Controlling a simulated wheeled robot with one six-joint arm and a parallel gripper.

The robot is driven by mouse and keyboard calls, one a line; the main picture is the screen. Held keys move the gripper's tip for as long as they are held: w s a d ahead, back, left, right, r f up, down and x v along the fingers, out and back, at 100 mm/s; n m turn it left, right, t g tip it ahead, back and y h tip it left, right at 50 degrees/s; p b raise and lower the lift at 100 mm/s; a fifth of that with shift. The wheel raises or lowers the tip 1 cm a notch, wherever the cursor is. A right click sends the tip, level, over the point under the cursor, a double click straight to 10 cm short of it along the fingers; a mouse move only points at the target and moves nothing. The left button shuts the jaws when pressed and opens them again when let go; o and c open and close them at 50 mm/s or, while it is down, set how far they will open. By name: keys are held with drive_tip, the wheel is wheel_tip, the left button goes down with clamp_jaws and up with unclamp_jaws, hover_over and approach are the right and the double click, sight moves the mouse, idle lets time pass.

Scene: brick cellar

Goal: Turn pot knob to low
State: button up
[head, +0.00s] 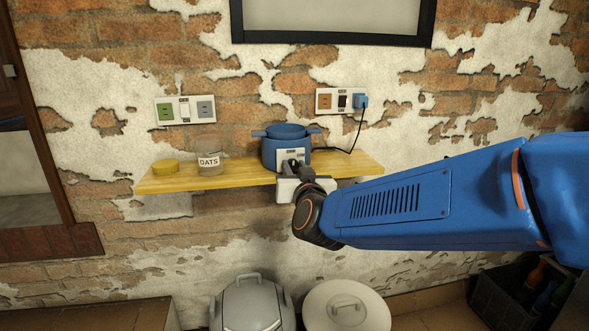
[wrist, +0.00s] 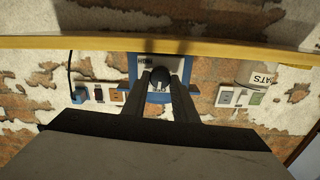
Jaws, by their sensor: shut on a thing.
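The blue pot (head: 285,133) stands on a wooden shelf (head: 225,177) against the brick wall. Its front bears a pale control panel (head: 282,154), partly hidden by my gripper. In the wrist view, which looks upside down, the dark round knob (wrist: 158,87) with a light pointer mark sits between my fingers, on the pot's panel. Small lettering, perhaps HIGH, shows at the panel's edge. My gripper (head: 294,166) is at the pot's front, its fingers also in the wrist view (wrist: 160,78), shut on the knob. The pointer's exact setting is too small to read.
A glass jar labelled OATS (head: 208,158) and a yellow lid (head: 165,167) are on the shelf to the left. A blue plug (head: 361,101) with a black cord joins the right wall socket panel (head: 327,101). Bins (head: 252,305) stand below the shelf.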

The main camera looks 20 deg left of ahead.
drive_tip(key=m, duration=0.5)
drive_tip(key=shift+d+m, duration=0.1)
drive_tip(key=shift+m, duration=0.3)
drive_tip(key=m, duration=0.4)
drive_tip(key=shift+w+f+m, duration=0.1)
drive_tip(key=shift+m, duration=0.3)
drive_tip(key=o, duration=1)
drive_tip(key=shift+o, duration=0.2)
drive_tip(key=shift+d, duration=0.1)
drive_tip(key=v, duration=1.7)
drive_tip(key=shift+d, duration=0.2)
